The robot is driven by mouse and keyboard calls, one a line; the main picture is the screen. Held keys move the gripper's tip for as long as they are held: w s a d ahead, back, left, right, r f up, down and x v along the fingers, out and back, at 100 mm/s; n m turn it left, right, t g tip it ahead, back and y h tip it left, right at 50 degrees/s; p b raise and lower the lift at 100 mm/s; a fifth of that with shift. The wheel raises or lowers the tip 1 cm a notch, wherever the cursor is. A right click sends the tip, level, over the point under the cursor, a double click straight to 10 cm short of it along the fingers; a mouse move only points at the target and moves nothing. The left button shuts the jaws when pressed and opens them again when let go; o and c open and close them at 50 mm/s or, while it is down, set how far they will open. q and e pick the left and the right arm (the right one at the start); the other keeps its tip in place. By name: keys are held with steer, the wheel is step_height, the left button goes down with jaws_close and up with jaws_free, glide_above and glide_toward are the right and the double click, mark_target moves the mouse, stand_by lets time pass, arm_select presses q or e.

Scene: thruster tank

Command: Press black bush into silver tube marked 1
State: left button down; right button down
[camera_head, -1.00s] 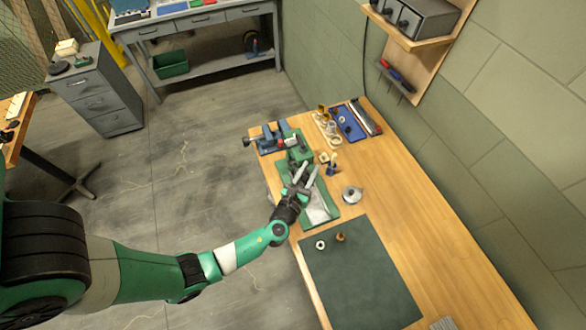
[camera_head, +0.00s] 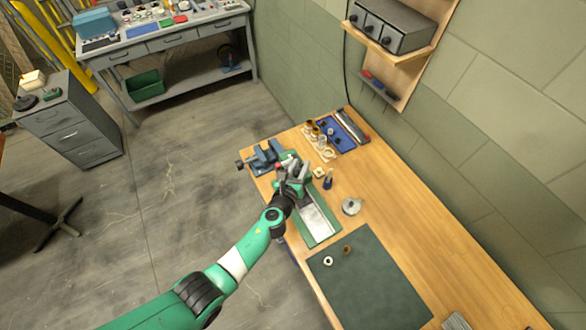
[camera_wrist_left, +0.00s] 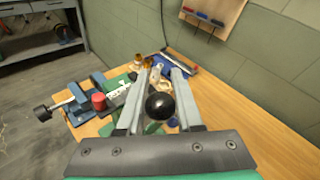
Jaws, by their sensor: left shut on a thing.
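My left gripper (camera_head: 290,180) is at the green bench press (camera_head: 302,187) on the wooden table. In the left wrist view its fingers (camera_wrist_left: 158,108) are on either side of a round black knob (camera_wrist_left: 160,105), and it is shut on this knob. A metal plate (camera_head: 314,218) lies on the green base in front of the press. I cannot pick out the black bush or the silver tube marked 1; the pressing spot is hidden behind my gripper and the press. My right gripper is not in view.
A blue vise (camera_head: 264,158) stands left of the press. A rack of rings (camera_head: 319,143) and a blue tray (camera_head: 343,132) are behind it. A round metal part (camera_head: 351,206) stands to the right. A dark mat (camera_head: 368,283) holds a white ring (camera_head: 328,261) and a brass ring (camera_head: 347,250).

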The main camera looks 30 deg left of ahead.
arm_select(q)
steer(key=shift+s+a+f, duration=0.2)
steer(key=shift+a+f, duration=0.25)
steer(key=shift+f, duration=0.05)
steer(key=c, duration=0.6)
jaws_free()
steer(key=shift+s, duration=0.1)
steer(key=shift+r, duration=0.15)
steer(key=shift+d, duration=0.1)
steer(key=shift+r+p, duration=0.25)
steer(key=shift+p, duration=0.05)
steer(key=p+v, duration=0.2)
steer(key=v, duration=0.3)
steer(key=p+v, duration=0.3)
steer(key=v, duration=0.3)
steer(key=shift+s+d+f, duration=0.1)
steer(key=shift+s+f, duration=0.05)
steer(key=shift+s, duration=0.05)
